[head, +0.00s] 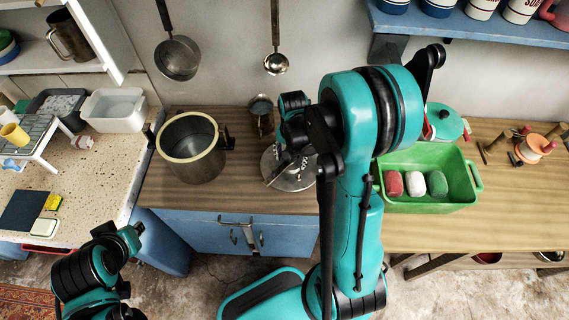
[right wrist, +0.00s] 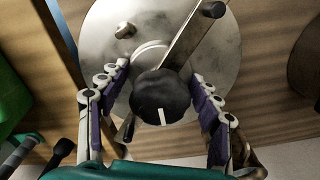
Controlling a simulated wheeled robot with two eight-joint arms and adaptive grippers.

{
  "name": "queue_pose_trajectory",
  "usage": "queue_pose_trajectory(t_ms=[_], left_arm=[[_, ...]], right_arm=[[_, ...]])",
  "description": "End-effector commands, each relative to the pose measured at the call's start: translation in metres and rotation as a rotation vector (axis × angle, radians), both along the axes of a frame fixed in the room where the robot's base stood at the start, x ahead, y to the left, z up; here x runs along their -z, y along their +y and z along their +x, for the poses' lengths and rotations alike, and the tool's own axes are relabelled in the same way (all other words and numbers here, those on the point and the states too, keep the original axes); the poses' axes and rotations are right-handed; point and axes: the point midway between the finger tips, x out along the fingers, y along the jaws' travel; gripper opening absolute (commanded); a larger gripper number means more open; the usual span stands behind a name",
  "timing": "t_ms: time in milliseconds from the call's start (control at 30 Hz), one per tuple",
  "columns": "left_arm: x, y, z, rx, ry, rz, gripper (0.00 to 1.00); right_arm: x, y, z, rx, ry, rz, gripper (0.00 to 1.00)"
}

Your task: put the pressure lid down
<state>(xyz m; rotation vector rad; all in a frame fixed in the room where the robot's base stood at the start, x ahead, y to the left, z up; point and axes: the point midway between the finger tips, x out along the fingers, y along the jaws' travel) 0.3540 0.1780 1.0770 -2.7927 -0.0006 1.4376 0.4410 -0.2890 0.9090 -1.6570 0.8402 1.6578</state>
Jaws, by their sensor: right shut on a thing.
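The pressure lid is a round silver metal disc with a black knob and a flat bar across it. In the head view the lid (head: 290,178) is over the wooden counter, right of the open steel pot (head: 190,148), partly hidden by my right arm. In the right wrist view the lid (right wrist: 215,60) fills the upper middle, with its black knob between the fingers. My right gripper (right wrist: 160,100) is shut on the lid; it also shows in the head view (head: 290,160). I cannot tell whether the lid touches the counter. My left arm shows at lower left, without a clear gripper.
A green tub (head: 430,205) with red, white and green blocks stands right of my right arm. A small metal pitcher (head: 262,112) stands behind the lid. A ladle and a pan hang on the wall. Clear counter lies between pot and lid.

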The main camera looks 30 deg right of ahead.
Motion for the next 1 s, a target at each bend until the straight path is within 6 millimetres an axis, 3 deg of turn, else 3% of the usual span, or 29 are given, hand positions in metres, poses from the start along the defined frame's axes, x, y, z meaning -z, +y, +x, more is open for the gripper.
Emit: queue_pose_trajectory(t_ms=[200,367,600,967,1000], left_arm=[[0.006,0.0,0.0,0.0,0.0,0.0,0.18],[0.01,0.0,0.0,0.0,0.0,0.0,0.18],[0.022,0.0,0.0,0.0,0.0,0.0,0.18],[0.025,0.0,0.0,0.0,0.0,0.0,0.18],[0.024,0.0,0.0,0.0,0.0,0.0,0.18]], right_arm=[[0.014,0.004,0.023,0.0,0.0,0.0,0.08],[0.024,0.005,0.025,0.001,0.001,-0.001,0.08],[0.055,0.004,0.024,0.001,0.0,0.0,0.08],[0.058,0.004,0.024,0.001,0.0,0.0,0.08],[0.058,0.004,0.024,0.001,0.0,0.0,0.69]])
